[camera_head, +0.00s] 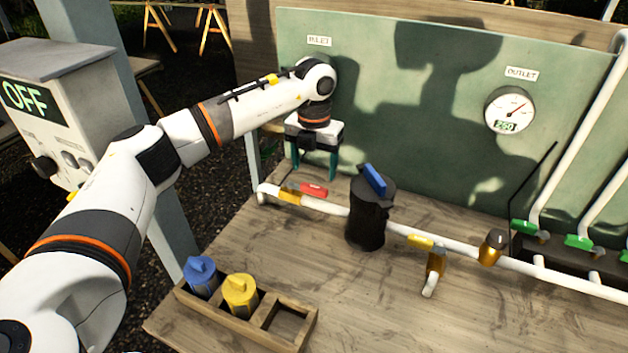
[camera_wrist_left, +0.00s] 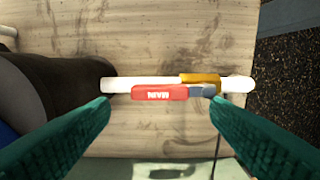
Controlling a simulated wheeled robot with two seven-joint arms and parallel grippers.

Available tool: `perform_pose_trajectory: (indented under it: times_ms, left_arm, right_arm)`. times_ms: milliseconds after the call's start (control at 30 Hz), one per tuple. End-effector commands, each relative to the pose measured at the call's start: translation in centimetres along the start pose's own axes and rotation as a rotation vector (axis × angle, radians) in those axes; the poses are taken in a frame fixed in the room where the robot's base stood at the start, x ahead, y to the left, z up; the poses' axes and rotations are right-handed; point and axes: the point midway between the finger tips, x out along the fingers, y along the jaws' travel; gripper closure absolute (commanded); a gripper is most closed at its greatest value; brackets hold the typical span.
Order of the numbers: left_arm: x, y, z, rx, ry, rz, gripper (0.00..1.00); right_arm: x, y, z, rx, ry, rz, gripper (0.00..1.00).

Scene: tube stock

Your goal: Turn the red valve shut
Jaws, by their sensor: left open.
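The red valve handle (camera_head: 313,189) sits on the white pipe near its left end, beside a brass valve body (camera_head: 289,196). In the left wrist view the red handle (camera_wrist_left: 160,93), marked MAIN, lies along the pipe, parallel to it, with its grey pivot end by the brass body (camera_wrist_left: 200,79). My left gripper (camera_head: 318,176) points down above and just behind the handle. Its green fingers (camera_wrist_left: 160,140) are spread wide, with nothing between them, apart from the handle. My right gripper is not in view.
A black filter housing (camera_head: 367,222) with a blue top handle stands on the pipe close to the right. A wooden rack (camera_head: 262,332) holds blue and yellow cartridges. The outlet gauge (camera_head: 511,110) is on the green board. A grey box (camera_head: 62,100) reads OFF.

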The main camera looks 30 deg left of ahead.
Motion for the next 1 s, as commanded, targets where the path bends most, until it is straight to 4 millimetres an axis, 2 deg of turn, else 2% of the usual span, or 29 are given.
perform_pose_trajectory:
  times_ms: [100, 300, 700, 1000]
  left_arm:
    - [2.3, 0.0, 0.1, 0.000, -0.005, -0.001, 0.29]
    - [4.8, 0.0, 0.0, 0.000, -0.002, 0.000, 0.29]
    - [5.5, 0.0, 0.0, 0.000, 0.000, 0.000, 0.29]
    - [5.5, 0.0, 0.0, 0.000, 0.000, 0.000, 0.78]
  right_arm:
    - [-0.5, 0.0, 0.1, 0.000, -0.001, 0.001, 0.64]
    - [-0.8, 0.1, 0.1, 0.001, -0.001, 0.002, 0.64]
    - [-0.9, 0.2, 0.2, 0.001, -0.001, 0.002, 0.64]
    - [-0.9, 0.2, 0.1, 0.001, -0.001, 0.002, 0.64]
